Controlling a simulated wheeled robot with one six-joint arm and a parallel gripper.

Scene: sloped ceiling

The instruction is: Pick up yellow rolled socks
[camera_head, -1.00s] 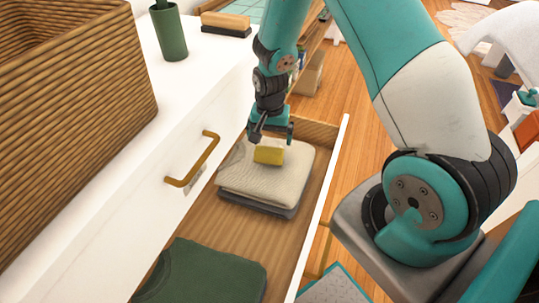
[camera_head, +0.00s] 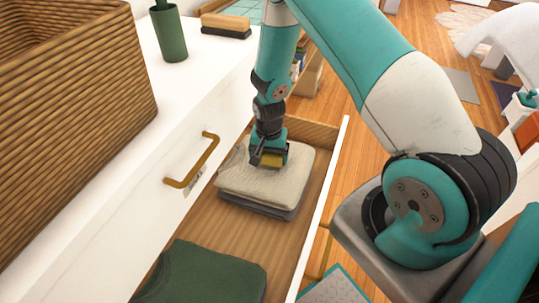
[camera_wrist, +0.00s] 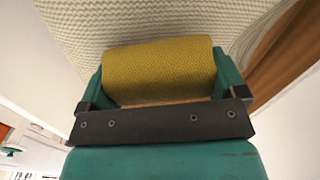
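The yellow rolled socks (camera_head: 271,160) lie on a stack of folded cloth in the open drawer, mostly covered by my gripper in the head view. In the wrist view the yellow roll (camera_wrist: 160,70) fills the space between the two fingers. My gripper (camera_head: 268,158) points down over the socks, with one finger at each end of the roll. The fingers (camera_wrist: 160,85) stand wide apart near the ends of the black bar, so the gripper looks open. Whether they touch the roll is hard to tell.
The folded beige cloth (camera_head: 262,186) lies on a grey one in the wooden drawer (camera_head: 215,217). A dark green folded cloth (camera_head: 205,275) lies nearer. The white drawer front with its brass handle (camera_head: 193,160) is left; a wicker basket (camera_head: 70,120) stands on the dresser.

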